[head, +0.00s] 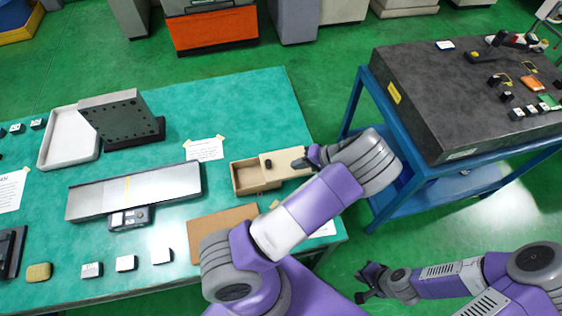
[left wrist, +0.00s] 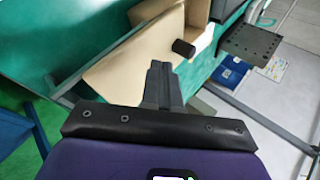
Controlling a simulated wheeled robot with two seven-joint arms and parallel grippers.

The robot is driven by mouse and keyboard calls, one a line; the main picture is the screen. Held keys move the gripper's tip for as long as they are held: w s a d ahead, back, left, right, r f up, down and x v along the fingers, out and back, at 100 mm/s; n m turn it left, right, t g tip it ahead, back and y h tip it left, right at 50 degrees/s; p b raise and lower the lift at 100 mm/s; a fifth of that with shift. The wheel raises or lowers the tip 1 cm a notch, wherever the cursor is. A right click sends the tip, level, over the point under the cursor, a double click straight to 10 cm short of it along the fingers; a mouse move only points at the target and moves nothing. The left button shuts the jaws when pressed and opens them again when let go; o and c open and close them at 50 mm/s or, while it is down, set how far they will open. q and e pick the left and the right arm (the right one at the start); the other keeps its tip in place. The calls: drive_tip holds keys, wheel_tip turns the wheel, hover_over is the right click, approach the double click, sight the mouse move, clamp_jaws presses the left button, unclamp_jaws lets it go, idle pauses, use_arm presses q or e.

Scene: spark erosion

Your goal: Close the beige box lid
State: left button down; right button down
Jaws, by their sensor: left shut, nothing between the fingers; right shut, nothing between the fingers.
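The beige box (head: 248,190) stands near the right edge of the teal table, with its left part open. Its beige lid (head: 287,159) covers the right part and has a small black knob (head: 268,164). In the left wrist view the lid (left wrist: 125,70) is close below the fingers, and the knob (left wrist: 184,48) stands just beyond the fingertips. My left gripper (head: 308,158) is shut and empty at the lid's right end; its fingers (left wrist: 158,72) also show in the wrist view. I cannot tell whether they touch the lid. My right gripper (head: 366,284) is shut and empty over the floor.
A brown board (head: 222,222) lies in front of the box, and a taped paper (head: 205,149) lies behind it. A metal plate on a scale (head: 150,188) is to the left. A blue-framed stand with a dark slab (head: 430,110) is to the right, across a floor gap.

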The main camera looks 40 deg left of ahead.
sight(272, 166)
use_arm(q)
drive_tip(key=x, duration=0.3)
drive_tip(key=shift+s+a+f, duration=0.15)
drive_tip(key=shift+a+f, duration=0.1)
drive_tip(key=shift+a, duration=0.05)
drive_tip(key=shift+s+a+r+p, duration=0.15)
drive_tip(key=shift+s+a, duration=0.1)
drive_tip(key=shift+a, duration=0.3)
drive_tip(key=shift+s+a+r+p, duration=0.15)
drive_tip(key=shift+s+a, duration=0.1)
drive_tip(key=shift+a, duration=0.3)
drive_tip(key=shift+s+a+f, duration=0.2)
drive_tip(key=shift+a, duration=0.35)
